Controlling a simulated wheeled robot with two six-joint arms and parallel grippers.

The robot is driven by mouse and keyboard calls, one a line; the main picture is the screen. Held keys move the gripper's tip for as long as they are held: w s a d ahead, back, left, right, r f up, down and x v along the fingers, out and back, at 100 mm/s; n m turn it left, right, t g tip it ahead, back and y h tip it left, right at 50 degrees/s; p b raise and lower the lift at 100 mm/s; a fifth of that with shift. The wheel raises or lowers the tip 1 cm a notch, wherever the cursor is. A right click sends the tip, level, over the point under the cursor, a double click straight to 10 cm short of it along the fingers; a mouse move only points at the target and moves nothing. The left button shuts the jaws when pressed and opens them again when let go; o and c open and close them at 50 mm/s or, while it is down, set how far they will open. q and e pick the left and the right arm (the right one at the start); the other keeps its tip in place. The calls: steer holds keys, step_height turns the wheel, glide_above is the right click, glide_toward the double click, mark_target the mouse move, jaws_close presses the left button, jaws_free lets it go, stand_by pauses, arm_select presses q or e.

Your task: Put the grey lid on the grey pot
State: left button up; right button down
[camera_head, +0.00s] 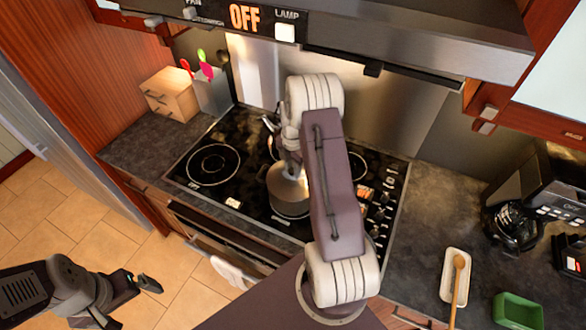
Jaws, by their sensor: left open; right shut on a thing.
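The grey pot (290,206) stands on the black cooktop, partly hidden by my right arm. A shiny grey round surface, apparently the grey lid (280,184), shows at the top of the pot. My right gripper (293,168) points down over it and is shut, apparently on the lid's handle, though the fingertips are small and partly hidden. I cannot tell whether the lid rests on the rim or hangs just above it. My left gripper (140,283) is open and empty over the tiled floor, away from the cooktop.
The cooktop (196,190) has a bare burner at left. A range hood (400,35) overhangs its back. A wooden block (170,94) and a utensil holder (212,90) stand at left. On the right counter are a spoon tray (447,282), green container (517,311) and coffee maker (540,200).

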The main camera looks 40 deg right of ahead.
steer(key=shift+f, duration=0.25)
stand_by(0.4)
steer(key=c, duration=0.6)
jaws_free()
steer(key=shift+r, duration=0.1)
steer(key=shift+r+p, duration=2.75)
steer(key=shift+r, duration=0.8)
steer(key=shift+f, duration=0.15)
